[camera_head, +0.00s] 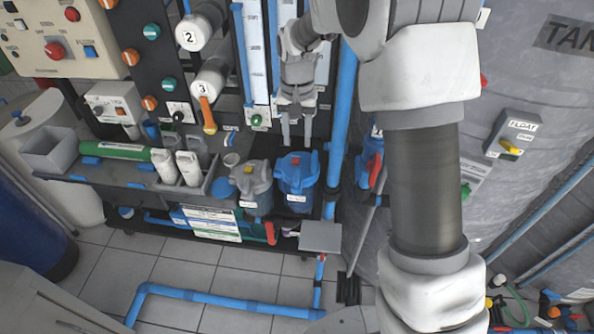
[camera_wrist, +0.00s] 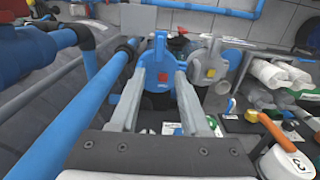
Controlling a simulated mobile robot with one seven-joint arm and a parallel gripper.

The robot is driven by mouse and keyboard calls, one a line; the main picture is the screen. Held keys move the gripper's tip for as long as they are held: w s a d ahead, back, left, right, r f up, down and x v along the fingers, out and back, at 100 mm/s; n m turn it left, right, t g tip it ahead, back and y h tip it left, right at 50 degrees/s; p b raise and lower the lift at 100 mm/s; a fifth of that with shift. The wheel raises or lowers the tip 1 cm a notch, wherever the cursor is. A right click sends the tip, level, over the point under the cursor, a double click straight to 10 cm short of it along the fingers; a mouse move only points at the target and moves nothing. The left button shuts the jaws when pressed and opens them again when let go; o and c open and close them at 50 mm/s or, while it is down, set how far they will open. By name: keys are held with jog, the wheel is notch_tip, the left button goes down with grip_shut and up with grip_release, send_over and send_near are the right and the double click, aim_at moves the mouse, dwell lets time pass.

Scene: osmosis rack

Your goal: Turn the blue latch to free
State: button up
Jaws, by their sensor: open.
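A blue filter housing (camera_head: 298,174) with a blue, lugged lid stands on the dark rack at centre, and it also shows in the wrist view (camera_wrist: 159,50). I cannot tell which blue part is the latch. My gripper (camera_head: 297,142) points down just above and behind the lid in the head view. In the wrist view my gripper (camera_wrist: 160,76) has its two grey fingers apart, with the blue lid showing between and beyond the tips. It is open and empty. Contact with the lid cannot be made out.
A grey filter housing (camera_head: 251,182) stands close on the left. A vertical blue pipe (camera_head: 341,125) runs close on the right. Behind are flow tubes and a dark panel with an orange valve handle (camera_head: 207,114). A grey tank (camera_head: 525,95) stands at the right.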

aim_at(297, 175)
notch_tip(297, 175, down, 13)
jog(key=shift+f, duration=0.15)
grip_shut()
dwell(0.4)
